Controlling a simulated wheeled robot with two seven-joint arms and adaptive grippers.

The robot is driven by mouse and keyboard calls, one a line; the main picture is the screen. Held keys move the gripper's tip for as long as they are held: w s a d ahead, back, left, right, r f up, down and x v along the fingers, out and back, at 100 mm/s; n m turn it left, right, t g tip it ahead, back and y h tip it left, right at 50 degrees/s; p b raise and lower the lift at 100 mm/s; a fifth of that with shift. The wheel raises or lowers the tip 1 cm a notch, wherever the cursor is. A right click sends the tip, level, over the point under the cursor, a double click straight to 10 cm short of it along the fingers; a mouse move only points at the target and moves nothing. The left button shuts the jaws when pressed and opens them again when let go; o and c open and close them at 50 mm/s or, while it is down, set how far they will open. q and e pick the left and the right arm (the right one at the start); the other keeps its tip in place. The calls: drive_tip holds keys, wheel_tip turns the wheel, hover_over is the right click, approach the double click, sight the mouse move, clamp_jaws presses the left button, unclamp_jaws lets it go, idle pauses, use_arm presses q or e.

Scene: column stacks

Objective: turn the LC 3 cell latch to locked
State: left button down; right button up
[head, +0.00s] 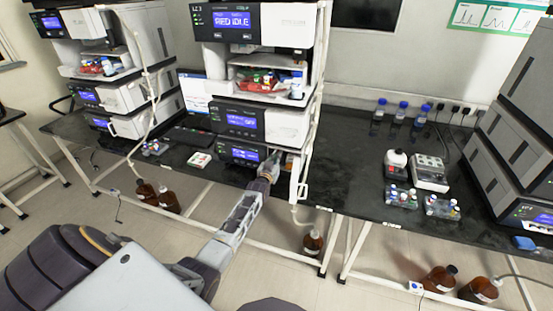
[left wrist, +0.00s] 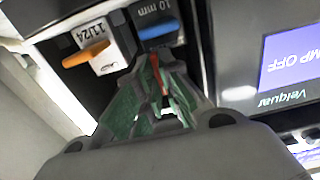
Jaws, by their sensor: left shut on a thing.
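The LC 3 stack (head: 250,80) stands at the centre of the bench in the head view. My left arm reaches to its lowest module, and my left gripper (head: 271,170) is at that module's right front. A red strip shows between the fingers. My right gripper is not in view.
An orange lever (left wrist: 86,54) under an "11/24" label sits close to the left of the blue one. A display (left wrist: 290,58) reading "MP OFF" is at the right. A white tube (head: 303,150) hangs beside the stack. Brown bottles (head: 312,242) stand on the floor.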

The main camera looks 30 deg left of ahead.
use_arm(q)
drive_tip(key=shift+f, duration=0.1)
drive_tip(key=c, duration=1.6)
unclamp_jaws()
drive_tip(key=v, duration=1.2)
drive_tip(key=shift+s, duration=0.15)
